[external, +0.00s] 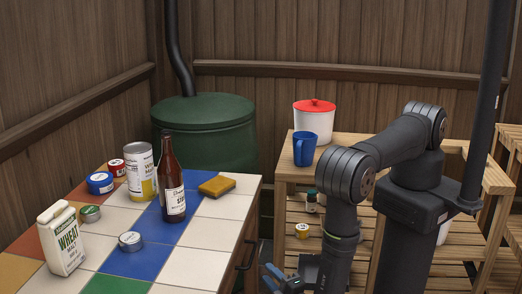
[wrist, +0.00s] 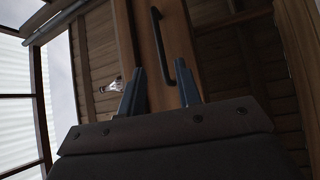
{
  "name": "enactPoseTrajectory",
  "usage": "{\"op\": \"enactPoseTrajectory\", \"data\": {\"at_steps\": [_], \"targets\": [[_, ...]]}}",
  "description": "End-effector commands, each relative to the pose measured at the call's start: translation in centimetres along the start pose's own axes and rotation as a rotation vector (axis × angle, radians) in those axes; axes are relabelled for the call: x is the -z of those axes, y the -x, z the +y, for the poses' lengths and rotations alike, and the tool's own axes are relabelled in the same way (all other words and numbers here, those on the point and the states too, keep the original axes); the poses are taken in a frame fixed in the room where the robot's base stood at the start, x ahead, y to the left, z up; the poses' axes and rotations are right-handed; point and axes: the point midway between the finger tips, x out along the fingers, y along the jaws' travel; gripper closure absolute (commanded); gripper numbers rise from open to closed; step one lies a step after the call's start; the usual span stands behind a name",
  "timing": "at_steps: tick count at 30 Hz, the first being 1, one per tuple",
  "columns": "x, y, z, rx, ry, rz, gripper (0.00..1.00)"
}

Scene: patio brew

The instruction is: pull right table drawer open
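The tiled table (external: 215,235) has a wooden drawer front on its right side with a dark bar handle (external: 249,254). The drawer front looks flush with the table side. In the wrist view the handle (wrist: 161,45) runs lengthwise on the wooden front (wrist: 178,28), ahead of my fingertips and between their lines. My gripper (wrist: 160,65) is open, its two blue fingers apart with nothing between them. In the external view my gripper (external: 272,279) is low at the bottom edge, right of the handle and apart from it; part of it is cut off.
On the tabletop are a brown bottle (external: 172,180), a tall can (external: 141,172), a wheat carton (external: 62,238), a sponge (external: 217,187) and several small tins. A wooden shelf (external: 290,172) with a blue mug (external: 304,149) and red-lidded pot (external: 314,120) stands behind. A green barrel (external: 205,125) is in the corner.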

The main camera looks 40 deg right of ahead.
Motion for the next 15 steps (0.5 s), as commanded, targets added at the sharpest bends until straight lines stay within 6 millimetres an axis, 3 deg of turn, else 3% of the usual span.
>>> {"op": "enactPoseTrajectory", "data": {"at_steps": [9, 15], "targets": [[-0.1, -6.4, 0.0, 0.000, 0.001, -0.004, 0.69], [-0.1, -8.8, 0.0, 0.000, 0.001, -0.001, 0.69]]}}
